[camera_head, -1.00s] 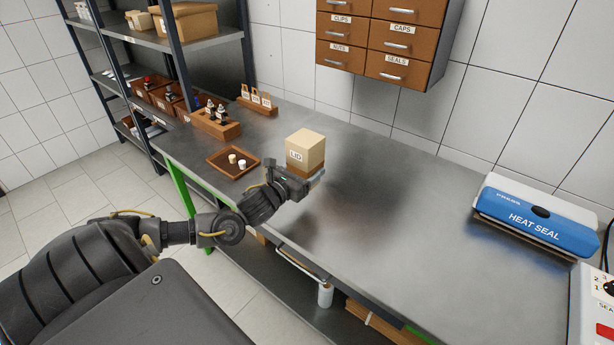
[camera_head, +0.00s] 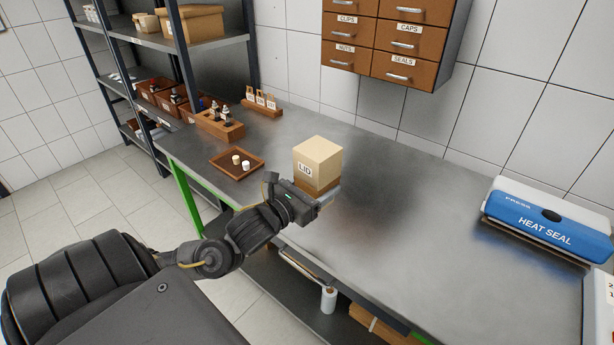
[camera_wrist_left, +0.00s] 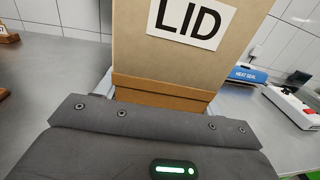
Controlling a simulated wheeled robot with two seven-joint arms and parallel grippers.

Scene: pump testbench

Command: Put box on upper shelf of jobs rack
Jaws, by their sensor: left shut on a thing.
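A tan cardboard box (camera_head: 318,163) with a white LID label and a browner lower part is held in my left gripper (camera_head: 318,196). The gripper is shut on its lower part over the front of the bench. In the left wrist view the box (camera_wrist_left: 180,60) stands upright and fills the middle, above my gripper body; the fingertips are mostly hidden. The rack (camera_head: 190,48) with dark posts and grey shelves stands at the back left. A larger cardboard box and small items sit on its upper visible shelf. My right gripper is not in view.
The steel bench (camera_head: 400,230) is mostly clear right of the box. A brown tray (camera_head: 236,163) with two small white pieces and wooden holders (camera_head: 219,126) lie left. Brown drawers (camera_head: 388,38) hang on the wall. A blue heat sealer (camera_head: 545,218) is at right.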

